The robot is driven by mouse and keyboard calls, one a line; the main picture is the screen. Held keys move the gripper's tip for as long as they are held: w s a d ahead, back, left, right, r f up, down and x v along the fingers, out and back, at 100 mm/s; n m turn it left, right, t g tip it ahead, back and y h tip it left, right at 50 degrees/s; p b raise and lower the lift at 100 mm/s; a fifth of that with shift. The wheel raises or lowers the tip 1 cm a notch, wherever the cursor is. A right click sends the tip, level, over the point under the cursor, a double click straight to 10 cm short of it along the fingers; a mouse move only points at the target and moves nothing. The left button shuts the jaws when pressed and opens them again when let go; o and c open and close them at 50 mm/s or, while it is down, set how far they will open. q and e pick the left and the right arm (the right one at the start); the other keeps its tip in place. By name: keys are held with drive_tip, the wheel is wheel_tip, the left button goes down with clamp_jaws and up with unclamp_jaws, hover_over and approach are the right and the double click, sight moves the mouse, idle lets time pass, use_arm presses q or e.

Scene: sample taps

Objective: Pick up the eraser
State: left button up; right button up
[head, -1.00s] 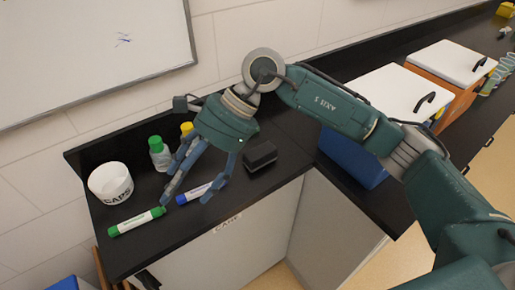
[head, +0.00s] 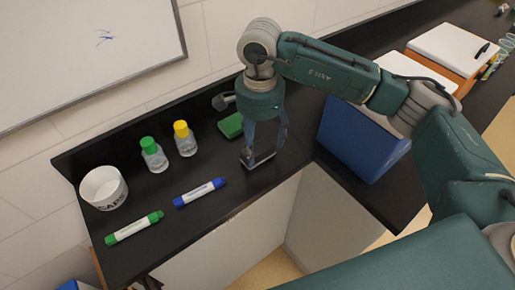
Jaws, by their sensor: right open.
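The eraser (head: 258,161) is a dark block lying on the black counter, near its front edge, in the head view. My right gripper (head: 264,148) points down over it, with its fingers open and reaching down around or just above the block. The fingers partly cover the eraser, and I cannot tell whether they touch it. My left gripper is not in view.
A green block (head: 230,125) lies just behind my gripper. A blue marker (head: 200,192), a green marker (head: 134,228), a white cup (head: 104,188), a green-capped bottle (head: 153,157) and a yellow-capped bottle (head: 185,141) stand or lie left. A blue bin (head: 352,140) is close right.

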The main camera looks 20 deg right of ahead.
drive_tip(key=f, duration=0.3)
drive_tip(key=shift+s+d+p, duration=0.1)
drive_tip(key=shift+s+p, duration=0.2)
drive_tip(key=shift+p, duration=0.1)
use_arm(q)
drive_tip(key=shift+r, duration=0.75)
use_arm(e)
drive_tip(key=shift+f, duration=0.15)
drive_tip(key=shift+w, duration=0.1)
drive_tip(key=c, duration=1.2)
drive_tip(key=shift+c, duration=0.3)
wheel_tip(320, 180, up, 14)
drive_tip(key=b, duration=0.3)
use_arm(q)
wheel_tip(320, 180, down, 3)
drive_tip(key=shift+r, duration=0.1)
use_arm(e)
wheel_tip(320, 180, up, 6)
hover_over(260, 150)
